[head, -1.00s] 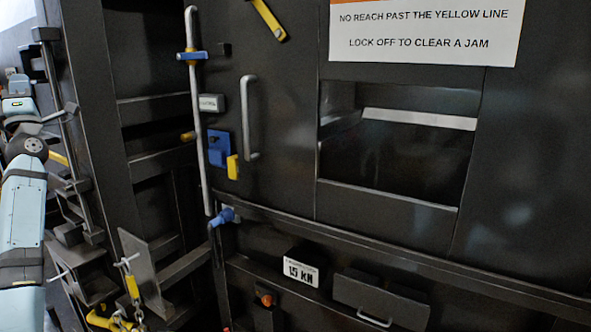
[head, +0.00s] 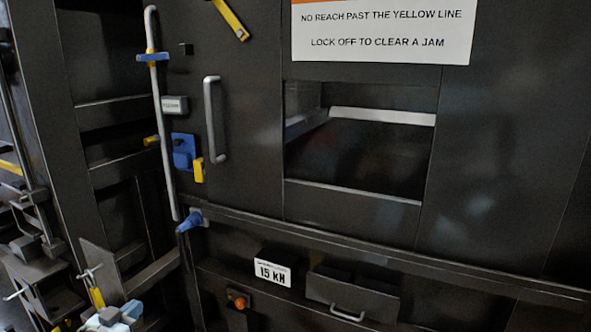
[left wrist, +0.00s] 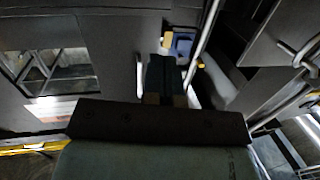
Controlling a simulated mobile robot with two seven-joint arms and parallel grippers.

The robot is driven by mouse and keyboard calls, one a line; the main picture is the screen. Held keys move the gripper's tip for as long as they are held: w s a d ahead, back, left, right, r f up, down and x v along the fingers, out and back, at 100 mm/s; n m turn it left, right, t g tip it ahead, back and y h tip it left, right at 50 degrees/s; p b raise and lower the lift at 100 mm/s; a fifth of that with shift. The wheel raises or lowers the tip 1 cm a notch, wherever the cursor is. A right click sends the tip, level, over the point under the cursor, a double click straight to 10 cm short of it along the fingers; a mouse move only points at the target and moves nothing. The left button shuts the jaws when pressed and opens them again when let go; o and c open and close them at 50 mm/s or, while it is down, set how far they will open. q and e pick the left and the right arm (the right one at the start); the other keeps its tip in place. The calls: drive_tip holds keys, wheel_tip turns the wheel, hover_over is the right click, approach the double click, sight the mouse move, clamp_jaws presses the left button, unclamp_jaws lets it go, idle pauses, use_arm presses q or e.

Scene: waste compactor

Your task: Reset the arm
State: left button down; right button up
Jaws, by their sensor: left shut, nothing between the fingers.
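My left gripper (left wrist: 163,65) is shut and empty in the left wrist view. Its dark fingers point toward the compactor's front, with the blue latch (left wrist: 183,46) beyond their tips. In the head view only a light-blue and grey part of my left arm or gripper (head: 112,319) shows at the bottom left edge. It is low in front of the machine, near the bracket with the yellow part; whether it touches anything cannot be told. My right gripper is in neither view.
The dark compactor front has a door handle (head: 216,120), a tall grey rod (head: 163,140), a blue lever (head: 190,219), an open window (head: 360,150) and a drawer (head: 352,295) marked nearby 15 kN. Brackets (head: 40,266) jut out at the lower left. Space before the right panels looks clear.

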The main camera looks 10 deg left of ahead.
use_arm(q)
drive_tip(key=s+d+f+m+g+h, duration=0.1)
drive_tip(key=s+d+f+m+g, duration=0.1)
drive_tip(key=s+d+f, duration=0.45)
drive_tip(key=s+d+f+m+g, duration=0.25)
drive_tip(key=s+f, duration=0.45)
drive_tip(key=s, duration=0.4)
drive_tip(key=s+d+f+m+g+h, duration=0.1)
drive_tip(key=s+d+f+m+g, duration=0.15)
drive_tip(key=s+d+f, duration=0.4)
drive_tip(key=s+d+n+t, duration=0.1)
drive_tip(key=d+n, duration=0.5)
drive_tip(key=d, duration=0.6)
drive_tip(key=r+p, duration=0.4)
drive_tip(key=shift+s+a+r, duration=0.25)
drive_tip(key=shift+d, duration=0.1)
